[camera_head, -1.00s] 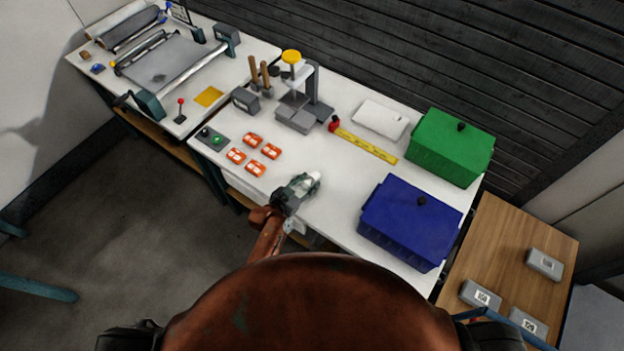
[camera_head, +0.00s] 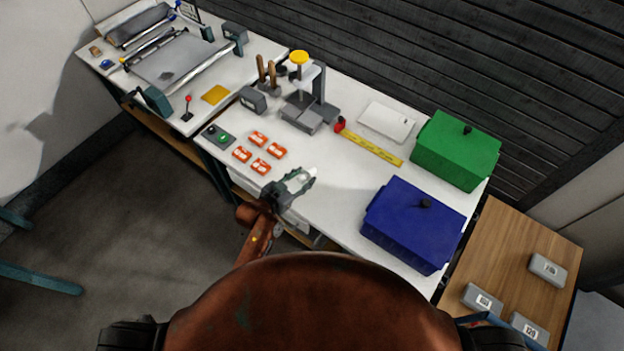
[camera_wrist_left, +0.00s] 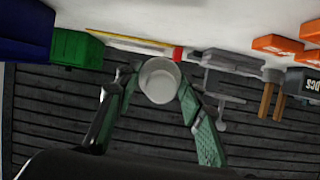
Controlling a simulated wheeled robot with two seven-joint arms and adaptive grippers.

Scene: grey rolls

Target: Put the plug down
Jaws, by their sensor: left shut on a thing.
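The plug is a small pale cylinder held in my left gripper (camera_head: 303,178). In the left wrist view the plug (camera_wrist_left: 160,80) sits between the green fingers of the gripper (camera_wrist_left: 158,100), its round end facing the camera. In the head view the gripper is over the near edge of the white table (camera_head: 335,215), to the right of the orange-and-white blocks. The fingers partly hide the plug there. Whether the plug touches the table cannot be told. My right gripper is not in view.
Several orange blocks (camera_head: 261,166) lie left of the gripper. A blue box (camera_head: 412,232) and a green box (camera_head: 455,150) stand to the right. A grey press (camera_head: 303,108), yellow ruler (camera_head: 372,149) and white pad (camera_head: 386,122) are farther back. The table between gripper and ruler is clear.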

